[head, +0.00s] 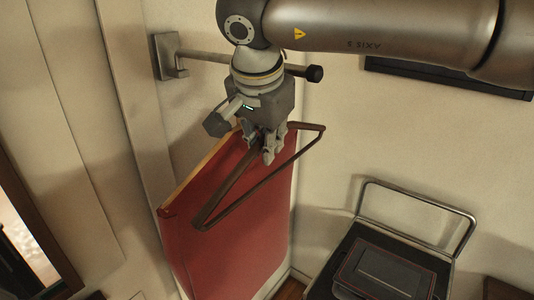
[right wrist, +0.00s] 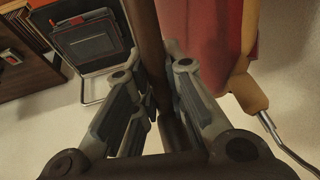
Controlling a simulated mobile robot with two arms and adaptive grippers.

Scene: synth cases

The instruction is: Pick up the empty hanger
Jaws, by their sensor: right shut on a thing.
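The empty hanger (head: 229,182), a dark brown triangular frame with nothing on it, shows in the head view in front of a red garment (head: 232,235). My right gripper (head: 268,153) points down from above and is shut on the hanger near the top of its frame. In the right wrist view the hanger's dark bar (right wrist: 151,55) runs between the two fingers. The hanger's hook is hidden by the gripper. The red garment hangs on a tan wooden hanger (right wrist: 246,88), whose metal hook shows at the right of the wrist view. My left gripper is not in view.
A wall-mounted rail (head: 212,57) with a black end knob (head: 315,73) passes behind my right wrist. A metal-framed rack (head: 418,200) with a dark case (head: 385,272) stands at lower right. Bare wall lies between the garment and the rack.

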